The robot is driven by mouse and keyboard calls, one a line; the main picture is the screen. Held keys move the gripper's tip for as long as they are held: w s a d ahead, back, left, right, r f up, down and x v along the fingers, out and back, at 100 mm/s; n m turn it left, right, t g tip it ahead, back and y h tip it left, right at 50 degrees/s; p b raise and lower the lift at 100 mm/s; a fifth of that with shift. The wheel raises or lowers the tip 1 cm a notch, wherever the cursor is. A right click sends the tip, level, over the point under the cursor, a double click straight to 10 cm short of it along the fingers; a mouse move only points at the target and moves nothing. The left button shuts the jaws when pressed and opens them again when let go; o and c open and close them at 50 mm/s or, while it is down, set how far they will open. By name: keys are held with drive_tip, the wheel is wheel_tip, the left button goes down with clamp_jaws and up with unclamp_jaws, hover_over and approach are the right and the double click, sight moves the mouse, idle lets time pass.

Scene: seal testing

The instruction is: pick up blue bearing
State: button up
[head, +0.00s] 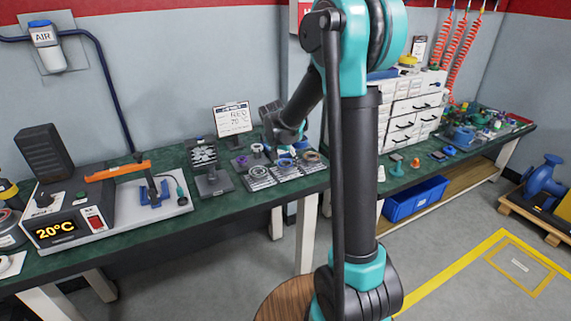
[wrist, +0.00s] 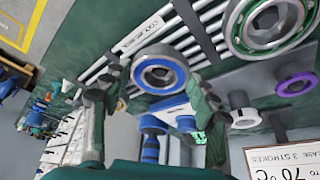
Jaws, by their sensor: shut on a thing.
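The blue bearing (wrist: 160,74) is a steel ring with a blue band and a dark centre hole. In the wrist view it sits between the two dark fingertips of my gripper (wrist: 154,80), which is shut on it. It appears close to the rack of metal bars (wrist: 187,42); I cannot tell whether it still touches it. In the head view my gripper (head: 286,138) is over the bearing racks on the green bench, and the bearing in it is too small to make out surely.
A larger green-ringed bearing (wrist: 232,30) lies close beside the blue one. Blue parts (wrist: 151,135) and a purple ring (wrist: 298,85) stand nearby. A sign (head: 232,119) stands behind the racks. A heater unit (head: 66,217) is at left, white drawers (head: 402,118) at right.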

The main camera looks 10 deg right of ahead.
wheel_tip(320, 180, up, 20)
idle(0.5)
